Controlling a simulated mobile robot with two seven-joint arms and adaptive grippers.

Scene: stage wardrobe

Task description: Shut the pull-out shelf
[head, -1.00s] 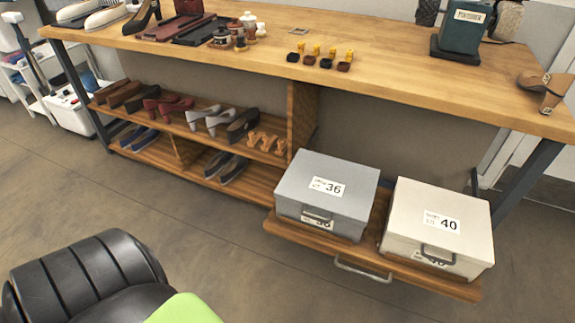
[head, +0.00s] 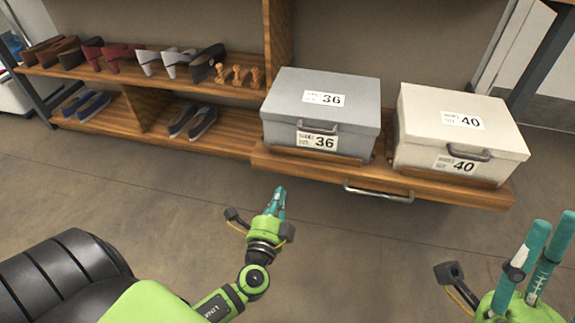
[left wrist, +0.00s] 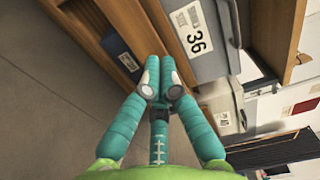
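The pull-out shelf (head: 438,187) sticks out from under the bench, with a metal bar handle (head: 378,193) on its front edge. A grey box marked 36 (head: 283,103) and a cream box marked 40 (head: 422,115) stand on it. My left gripper (head: 277,193) is in front of and left of the handle, apart from the shelf. In the left wrist view its fingertips (left wrist: 162,80) are together with nothing between them. My right gripper (head: 556,222) is at the lower right, its visible fingers apart and empty.
Fixed shelves with shoes (head: 172,62) stand left of the pull-out shelf. A dark bench leg (head: 545,55) stands at the right. The floor (head: 150,190) in front is clear. A black padded seat-like shape (head: 60,275) fills the lower left.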

